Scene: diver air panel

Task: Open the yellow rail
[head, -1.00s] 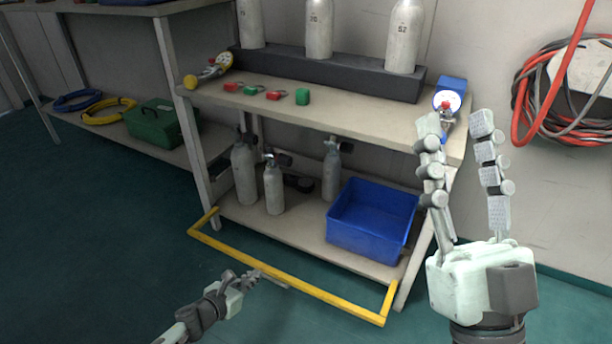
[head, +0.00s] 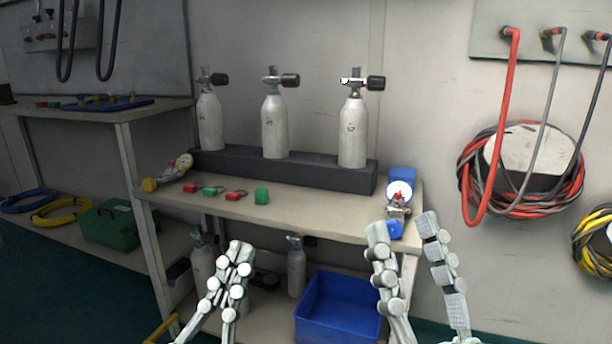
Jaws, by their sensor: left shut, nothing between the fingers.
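Only a short end piece of the yellow rail (head: 162,328) shows at the bottom left edge, beside the front leg of the shelf bench. The rest of the rail is below the frame or hidden, so its present position cannot be told. My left gripper (head: 241,246) is shut and empty, fingertips up, in front of the bench's lower shelf, to the right of and above the visible rail piece. My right gripper (head: 405,226) is open and empty, pointing up at the bench's right end, apart from the rail.
The bench top (head: 300,216) carries three cylinders in a dark rack (head: 270,168), small red and green pieces, and a gauge (head: 399,192) close to my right fingers. A blue bin (head: 340,305) and small cylinders stand below. Coiled hoses (head: 525,165) hang on the right wall.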

